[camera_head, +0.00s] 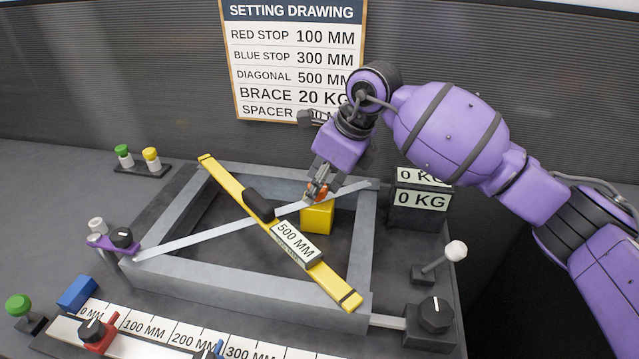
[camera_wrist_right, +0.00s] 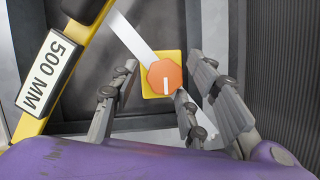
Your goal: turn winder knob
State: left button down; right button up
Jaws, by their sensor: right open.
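The orange winder knob (camera_wrist_right: 165,77) has several flat sides and a white pointer mark toward the bottom of the right wrist view. It sits on a yellow block (camera_wrist_right: 148,86) on the pale diagonal strip (camera_wrist_right: 130,37). In the head view, the yellow block (camera_head: 317,218) lies inside the grey frame, with the knob partly hidden by my fingers. My right gripper (camera_head: 318,187) is just over the knob, fingers open. In the wrist view, the knob shows between the fingers, with gaps on both sides. My left gripper is out of view.
A yellow bar (camera_head: 330,279) labelled 500 MM crosses the grey frame (camera_head: 250,279) beside the knob. A 0 KG display (camera_head: 420,200), a white-tipped lever (camera_head: 455,250) and a black knob (camera_head: 435,315) stand at the right. A setting drawing (camera_head: 292,55) hangs behind.

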jog(key=shift+c, duration=0.3)
jog(key=c, duration=1)
jog(key=shift+o, duration=0.2)
